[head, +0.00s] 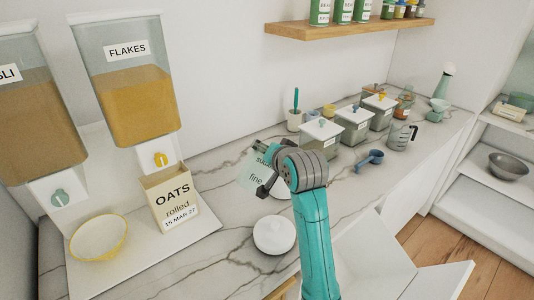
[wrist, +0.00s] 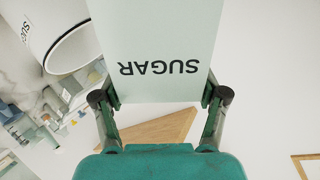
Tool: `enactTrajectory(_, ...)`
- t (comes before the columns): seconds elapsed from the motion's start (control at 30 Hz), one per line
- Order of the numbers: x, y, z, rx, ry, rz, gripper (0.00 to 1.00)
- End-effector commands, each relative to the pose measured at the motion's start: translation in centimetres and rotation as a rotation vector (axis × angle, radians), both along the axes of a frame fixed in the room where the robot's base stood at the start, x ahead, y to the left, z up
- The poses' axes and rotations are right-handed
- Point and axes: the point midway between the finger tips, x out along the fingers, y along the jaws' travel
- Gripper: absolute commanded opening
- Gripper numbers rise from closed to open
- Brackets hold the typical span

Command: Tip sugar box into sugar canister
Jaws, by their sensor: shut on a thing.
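My gripper (head: 262,172) is shut on a pale green sugar box (head: 252,181) above the counter. In the head view the box is slightly tilted, its lettering partly covered by my gripper. The wrist view shows the box (wrist: 157,40) between both fingers (wrist: 160,97), with "SUGAR" upside down. The white sugar canister (wrist: 52,14) appears at upper left in the wrist view, its round mouth open beside the box and partly hidden by it. In the head view my arm and the box mostly hide the canister. A white round lid with a knob (head: 273,236) lies on the counter.
An oats box (head: 171,200) and yellow bowl (head: 97,238) stand at left below the cereal dispensers (head: 127,85). Lidded canisters (head: 321,138), a blue scoop (head: 371,158) and a measuring jug (head: 399,136) stand farther right. A shelf (head: 345,27) hangs above. Marble counter around the lid is clear.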

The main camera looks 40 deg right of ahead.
Motion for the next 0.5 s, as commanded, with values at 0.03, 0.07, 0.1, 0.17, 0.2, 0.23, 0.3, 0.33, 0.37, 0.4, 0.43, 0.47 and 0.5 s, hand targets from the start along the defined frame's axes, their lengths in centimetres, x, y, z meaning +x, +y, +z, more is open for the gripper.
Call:
enactTrajectory(0.03,0.05,-0.12,0.18,0.013,0.0,0.0,0.05)
enactTrajectory(0.07,0.06,-0.17,0.22,0.021,0.001,0.001,0.05)
enactTrajectory(0.1,0.07,-0.24,0.24,0.033,0.004,0.0,0.05)
enactTrajectory(0.17,0.08,-0.32,0.27,0.052,0.008,0.0,0.05)
enactTrajectory(0.2,0.08,-0.38,0.32,0.063,0.009,0.0,0.05)
enactTrajectory(0.23,0.09,-0.43,0.34,0.07,0.011,0.0,0.05)
enactTrajectory(0.3,0.1,-0.56,0.42,0.088,0.014,-0.001,0.05)
enactTrajectory(0.33,0.11,-0.61,0.47,0.095,0.015,-0.001,0.05)
enactTrajectory(0.37,0.13,-0.65,0.51,0.102,0.015,0.0,0.05)
enactTrajectory(0.4,0.14,-0.69,0.57,0.112,0.017,0.0,0.05)
enactTrajectory(0.43,0.15,-0.74,0.59,0.119,0.019,0.0,0.05)
enactTrajectory(0.47,0.14,-0.78,0.6,0.126,0.021,0.0,0.05)
enactTrajectory(0.5,0.15,-0.84,0.62,0.136,0.023,0.0,0.05)
